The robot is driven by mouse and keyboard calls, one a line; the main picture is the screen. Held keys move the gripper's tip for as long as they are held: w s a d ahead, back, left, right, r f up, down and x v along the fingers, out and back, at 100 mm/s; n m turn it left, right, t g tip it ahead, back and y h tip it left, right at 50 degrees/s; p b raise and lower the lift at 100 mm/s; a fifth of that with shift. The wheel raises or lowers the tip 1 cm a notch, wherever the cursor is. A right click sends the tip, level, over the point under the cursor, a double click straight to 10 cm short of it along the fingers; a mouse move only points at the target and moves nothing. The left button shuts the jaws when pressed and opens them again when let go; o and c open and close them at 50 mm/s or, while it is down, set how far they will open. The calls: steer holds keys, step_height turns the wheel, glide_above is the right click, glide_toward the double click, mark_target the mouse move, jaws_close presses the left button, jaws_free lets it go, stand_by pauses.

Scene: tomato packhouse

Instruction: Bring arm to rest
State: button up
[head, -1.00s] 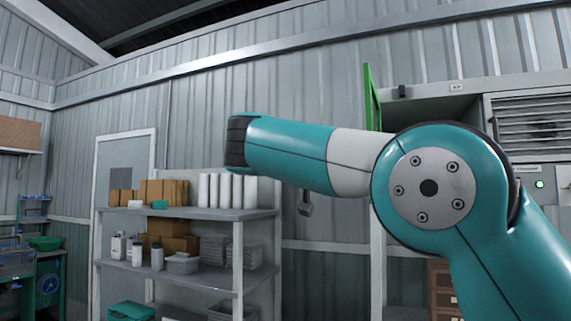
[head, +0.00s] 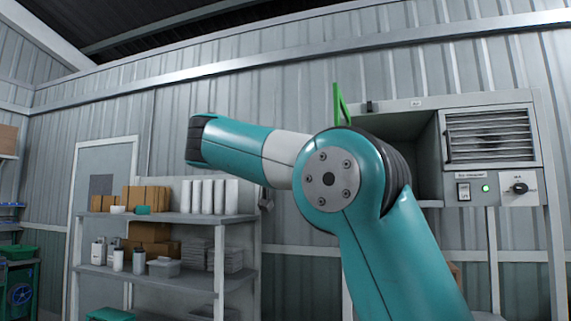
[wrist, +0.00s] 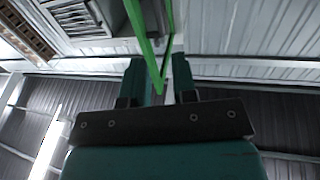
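My arm (head: 379,254) shows large in the head view, teal with a pale grey section. It rises from the lower right to a round joint, and a link runs left from there to a dark ribbed end.
A shelf unit (head: 190,217) with boxes, white rolls and bottles stands at the left, before a door (head: 103,160).

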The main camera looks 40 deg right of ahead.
stand_by(0.4)
steer(key=w+a+f+n+t+y+b, duration=0.1)
steer(key=w+a+f+n+t+y, duration=0.25)
steer(key=a+f+n, duration=0.2)
steer(key=w+a+f+n+t+y+b, duration=0.1)
steer(key=w+a+f+n+t+y, duration=0.3)
steer(key=f, duration=0.3)
steer(key=s+a+f+n+g+y+b, duration=0.1)
steer(key=s+a+f+n+g+y, duration=0.2)
steer(key=a+f, duration=0.35)
steer(key=s+a+f+n+g+y, duration=0.1)
steer(key=s+a+f+n+y, duration=0.25)
steer(key=a+f+y, duration=0.35)
steer(key=s+a+f+n+g+y, duration=0.1)
steer(key=s+a+f+n+g, duration=0.1)
steer(key=s+f, duration=0.3)
steer(key=s+a+f+n+g+y+b, duration=0.1)
steer(key=s+f, duration=0.5)
steer(key=s, duration=0.6)
steer(key=s+a+f+n+g+y, duration=0.2)
steer(key=s+a+f+g, duration=0.3)
steer(key=s, duration=0.4)
steer(key=shift+s+a+f+n+g, duration=0.25)
steer(key=shift+a+n+g, duration=0.15)
steer(key=shift+a, duration=0.35)
